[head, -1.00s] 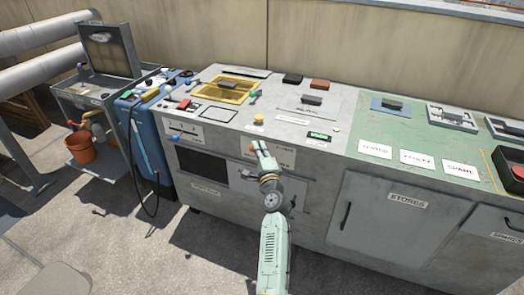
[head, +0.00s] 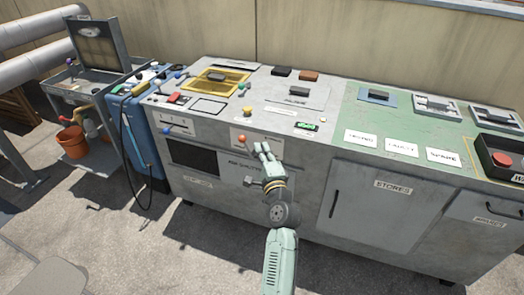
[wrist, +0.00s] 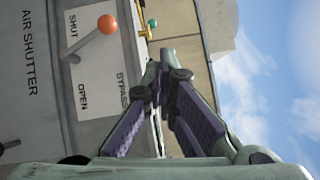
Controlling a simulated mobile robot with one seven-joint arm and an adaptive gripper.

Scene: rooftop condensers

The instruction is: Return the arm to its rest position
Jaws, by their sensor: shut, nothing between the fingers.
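My arm shows in the head view in front of the grey bench (head: 270,190). My gripper (head: 264,147) is near the bench's front face, just right of the orange-knobbed lever, with nothing in it. In the wrist view my gripper's fingers (wrist: 162,68) come together at the tips and are shut. The lever's orange knob (wrist: 107,24) is to the left of the fingers in that view, on a white plate (wrist: 92,50) marked SHUT, OPEN and BYPASS. The words AIR SHUTTER are printed beside it. The fingers appear apart from the lever.
A blue unit (head: 148,125) with a hose and an orange bucket (head: 72,141) stand at left. Open floor lies in front.

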